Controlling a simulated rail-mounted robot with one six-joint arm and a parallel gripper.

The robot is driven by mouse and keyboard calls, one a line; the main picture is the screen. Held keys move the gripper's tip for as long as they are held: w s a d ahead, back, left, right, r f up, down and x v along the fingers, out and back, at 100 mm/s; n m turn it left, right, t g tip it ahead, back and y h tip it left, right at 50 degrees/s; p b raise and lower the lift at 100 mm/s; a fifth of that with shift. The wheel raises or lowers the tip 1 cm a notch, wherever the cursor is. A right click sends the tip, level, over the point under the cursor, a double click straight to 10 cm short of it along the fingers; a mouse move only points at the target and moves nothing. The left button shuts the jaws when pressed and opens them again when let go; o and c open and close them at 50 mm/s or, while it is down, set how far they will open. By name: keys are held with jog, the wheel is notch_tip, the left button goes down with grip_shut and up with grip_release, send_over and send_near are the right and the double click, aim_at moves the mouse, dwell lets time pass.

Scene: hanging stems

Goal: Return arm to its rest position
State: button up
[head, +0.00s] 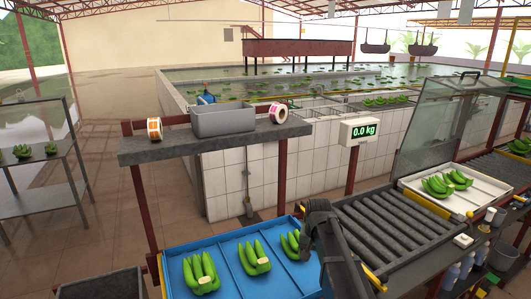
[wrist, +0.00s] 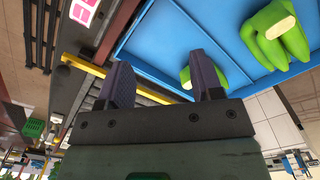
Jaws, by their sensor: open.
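My gripper (wrist: 164,82) is open in the wrist view, its two dark fingers apart with nothing held between them. My dark arm crosses the right end of the blue tray (head: 224,265) in the head view; the fingers cannot be made out there. The tray holds green banana clusters at left (head: 201,272), middle (head: 255,257) and right (head: 291,244), the right one partly hidden by my arm. In the wrist view, the blue tray (wrist: 195,22) lies beyond the fingers. One cluster (wrist: 273,32) shows at right; another (wrist: 187,74) is partly hidden behind the right finger.
A roller conveyor (head: 390,235) runs right of my arm, with a white tray (head: 425,203) of bananas. A scale display (head: 360,131) reads 0.0 kg. A grey shelf (head: 215,142) above the blue tray carries a grey bin (head: 224,120) and label rolls.

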jog(key=s+f+n+b, duration=0.1)
jog(key=s+n, duration=0.2)
jog(key=s, duration=1.7)
jog(key=shift+s+a+f+n, duration=0.2)
jog(key=shift+a+f+n, duration=0.1)
jog(key=shift+a+f, duration=0.05)
